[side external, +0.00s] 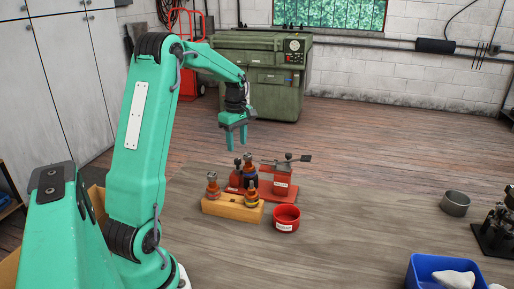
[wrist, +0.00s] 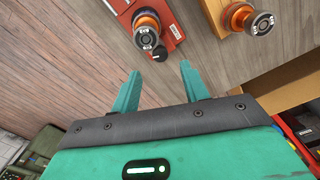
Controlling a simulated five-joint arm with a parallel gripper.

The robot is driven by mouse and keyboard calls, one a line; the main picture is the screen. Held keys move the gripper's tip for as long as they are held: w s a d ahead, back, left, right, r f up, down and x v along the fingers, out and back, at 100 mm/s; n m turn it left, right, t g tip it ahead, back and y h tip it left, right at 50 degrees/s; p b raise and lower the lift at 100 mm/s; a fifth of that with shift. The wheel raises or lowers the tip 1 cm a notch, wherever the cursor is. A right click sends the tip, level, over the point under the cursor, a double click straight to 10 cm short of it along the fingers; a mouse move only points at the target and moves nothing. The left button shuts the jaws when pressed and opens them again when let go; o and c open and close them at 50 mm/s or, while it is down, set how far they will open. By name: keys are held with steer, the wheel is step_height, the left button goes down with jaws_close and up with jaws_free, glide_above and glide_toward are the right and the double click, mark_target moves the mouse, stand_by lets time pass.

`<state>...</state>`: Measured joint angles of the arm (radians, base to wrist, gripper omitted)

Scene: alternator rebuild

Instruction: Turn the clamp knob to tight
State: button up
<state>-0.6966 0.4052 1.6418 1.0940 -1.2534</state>
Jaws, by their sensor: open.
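A red clamp fixture (side external: 278,190) stands on the workbench, with a part with a silver top held in it. A small dark knob (side external: 237,162) shows at its left side and seems to be the clamp knob. The wrist view shows the red fixture (wrist: 170,30) at the top, with an orange and silver part (wrist: 146,37) and a small black knob (wrist: 155,57) with a pale mark. My gripper (side external: 237,146) is open and empty, above and behind the fixture, pointing down. In the wrist view its fingers (wrist: 160,72) are apart, with the knob ahead of them. I cannot read the knob's setting.
A wooden block (side external: 232,209) with two parts stands in front of the fixture, with a red labelled bowl (side external: 286,226) beside it. A grey tin (side external: 455,204), a black stand (side external: 494,235) and a blue bin (side external: 436,278) are at right. The bench between is clear.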

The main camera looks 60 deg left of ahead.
mark_target(238, 160)
steer(key=shift+f, duration=3)
jaws_close()
steer(key=shift+m, duration=2.3)
jaws_free()
